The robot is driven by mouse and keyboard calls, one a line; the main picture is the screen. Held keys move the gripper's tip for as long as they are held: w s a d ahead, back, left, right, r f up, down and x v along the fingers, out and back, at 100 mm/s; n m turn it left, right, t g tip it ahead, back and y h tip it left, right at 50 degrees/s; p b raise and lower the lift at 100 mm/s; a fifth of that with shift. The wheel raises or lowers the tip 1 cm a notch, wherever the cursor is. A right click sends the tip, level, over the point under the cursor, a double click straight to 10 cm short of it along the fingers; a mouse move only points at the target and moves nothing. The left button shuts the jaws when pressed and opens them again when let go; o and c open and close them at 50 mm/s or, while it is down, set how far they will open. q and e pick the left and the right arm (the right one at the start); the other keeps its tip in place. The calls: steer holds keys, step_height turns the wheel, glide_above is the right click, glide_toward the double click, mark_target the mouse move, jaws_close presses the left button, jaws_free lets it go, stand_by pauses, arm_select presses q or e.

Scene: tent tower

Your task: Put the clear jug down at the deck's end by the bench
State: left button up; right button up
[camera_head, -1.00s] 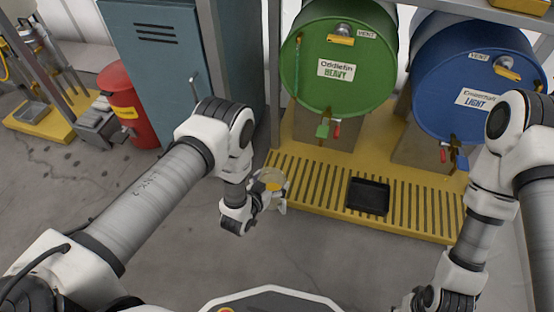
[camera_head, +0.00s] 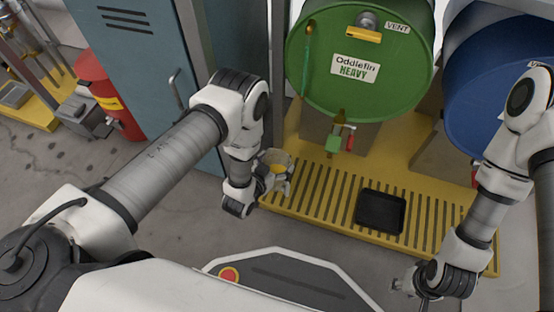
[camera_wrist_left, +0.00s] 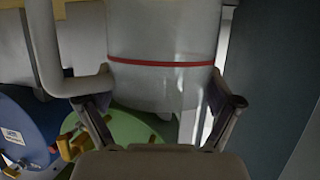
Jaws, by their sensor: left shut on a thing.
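The clear jug (camera_head: 278,158) is in my left gripper (camera_head: 277,184), at the left end of the yellow slatted deck (camera_head: 313,208) in the head view. Yellow shows inside the jug; I cannot tell if it is contents or the deck behind. The left wrist view shows the jug (camera_wrist_left: 165,40) close up, with a red band around it and a handle at the left. The fingers of my left gripper (camera_wrist_left: 160,112) stand on either side of it. The gap beneath the jug is hidden. My right gripper (camera_head: 412,284) is low at the right, its fingers unclear. I cannot make out a bench.
A green drum (camera_head: 365,85) and a blue drum (camera_head: 490,110) lie over the deck. A black tray (camera_head: 381,211) sits on the deck. A blue-grey locker (camera_head: 135,75) stands close behind my left arm. A red bin (camera_head: 105,100) stands further left.

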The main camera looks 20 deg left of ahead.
arm_select(q)
steer(key=shift+f, duration=0.2)
steer(key=o, duration=1.5)
steer(key=shift+r, duration=0.25)
steer(key=p+v, duration=0.5)
steer(key=v, duration=0.7)
